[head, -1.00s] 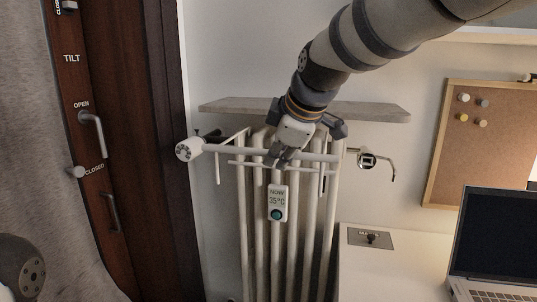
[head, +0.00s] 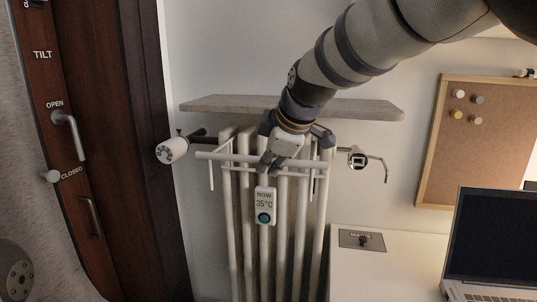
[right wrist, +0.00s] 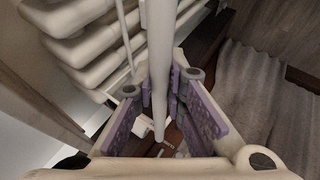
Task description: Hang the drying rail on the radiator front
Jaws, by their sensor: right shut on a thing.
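The drying rail (head: 222,155) is a white bar frame held across the upper front of the white column radiator (head: 250,253). My right gripper (head: 270,166) is shut on its long bar near the middle. The right wrist view shows the white bar (right wrist: 160,70) between the purple-padded fingers of the right gripper (right wrist: 163,98). Thin white arms hang at the rail's left and right. I cannot tell whether the rail touches the radiator; the gripper hides part of it. My left gripper is out of view.
A shelf board (head: 290,106) sits just above the radiator. A valve knob (head: 172,150) is close to the rail's left end, and a metal fitting (head: 359,160) is at the right. A temperature display (head: 265,205) hangs below the gripper. A desk with a laptop (head: 497,240) stands right.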

